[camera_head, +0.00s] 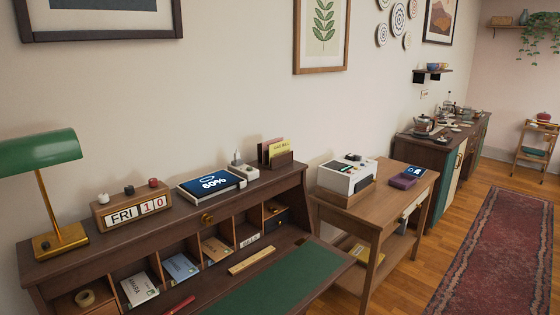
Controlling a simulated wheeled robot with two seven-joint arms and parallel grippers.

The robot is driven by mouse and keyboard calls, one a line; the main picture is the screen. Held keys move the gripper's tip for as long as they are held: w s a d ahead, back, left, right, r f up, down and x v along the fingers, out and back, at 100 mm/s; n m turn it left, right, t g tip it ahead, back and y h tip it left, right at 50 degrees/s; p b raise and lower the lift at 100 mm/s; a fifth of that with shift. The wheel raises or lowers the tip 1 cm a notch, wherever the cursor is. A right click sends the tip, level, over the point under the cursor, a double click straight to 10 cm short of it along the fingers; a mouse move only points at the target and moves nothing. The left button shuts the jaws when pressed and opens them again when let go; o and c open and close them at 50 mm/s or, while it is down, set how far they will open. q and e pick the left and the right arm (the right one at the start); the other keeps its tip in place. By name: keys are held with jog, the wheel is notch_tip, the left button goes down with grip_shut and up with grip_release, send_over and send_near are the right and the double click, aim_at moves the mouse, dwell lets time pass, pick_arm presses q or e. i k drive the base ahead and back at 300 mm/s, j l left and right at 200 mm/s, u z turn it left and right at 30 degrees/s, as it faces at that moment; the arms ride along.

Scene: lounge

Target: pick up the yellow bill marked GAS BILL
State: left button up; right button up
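The yellow bill (279,147) stands upright in a small dark wooden letter holder (281,163) on top of the desk, at its right end. Its upper part shows, with printed letters that are too small to read surely. A dark reddish item stands beside it in the holder. The bill's lower part is hidden by the holder. Neither of my grippers shows in the head view.
On the desk top (225,205) are a green lamp (40,150), a FRI 10 calendar (132,208), a tablet (211,183) and a small white device (242,170). A side table (378,205) with a white machine (346,176) stands right. Open floor lies beyond.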

aim_at(275, 149)
jog(key=i+l+u, duration=0.1)
jog(key=i+l, duration=0.2)
jog(key=l, duration=0.3)
jog(key=i+l+u, duration=0.1)
jog(key=i+l, duration=0.2)
jog(key=l, duration=0.3)
jog(key=i+l+u, duration=0.1)
jog(key=i+l, duration=0.2)
jog(key=l, duration=0.35)
jog(key=i+l, duration=0.25)
jog(key=l, duration=0.45)
jog(key=i+l+u, duration=0.15)
jog(key=l, duration=0.5)
jog(key=i+l+u, duration=0.1)
jog(key=i+l, duration=0.2)
jog(key=l, duration=0.4)
jog(key=i+l+u, duration=0.1)
jog(key=l, duration=0.6)
jog(key=i+l+u, duration=0.1)
jog(key=i+l, duration=0.15)
jog(key=l, duration=0.5)
